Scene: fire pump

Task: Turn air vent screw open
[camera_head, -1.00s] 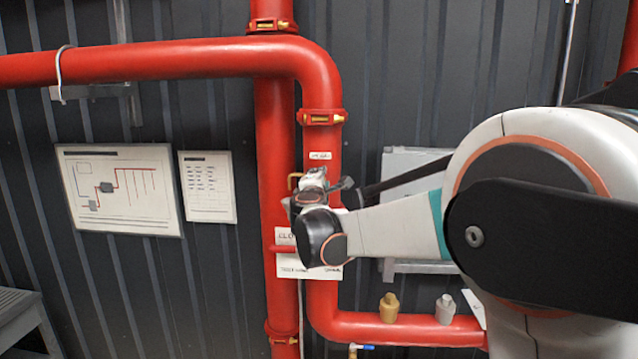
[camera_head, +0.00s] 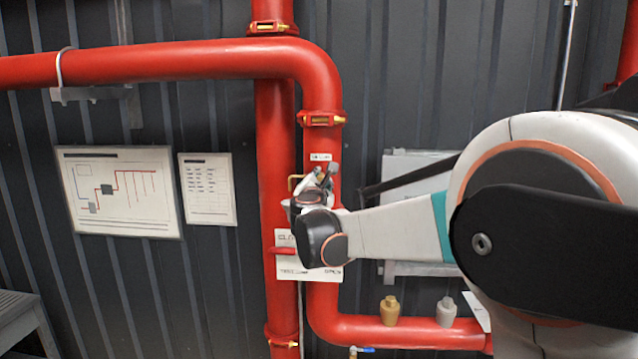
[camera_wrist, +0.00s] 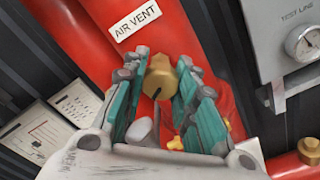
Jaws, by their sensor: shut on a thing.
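The air vent screw (camera_wrist: 160,76) is a brass knob with a dark slot, on the red pipe just below the white "AIR VENT" label (camera_wrist: 134,21) in the wrist view. My gripper (camera_wrist: 164,80) has its two teal fingers on either side of the knob, shut on it. In the head view my gripper (camera_head: 318,182) is at the vertical red pipe (camera_head: 322,140), right below the small label (camera_head: 320,157). The screw itself is hidden there behind my gripper and wrist.
A white sign (camera_head: 290,268) is partly behind my wrist. Brass (camera_head: 390,309) and silver (camera_head: 446,310) fittings sit on the lower pipe. Two wall sheets (camera_head: 120,190) hang left.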

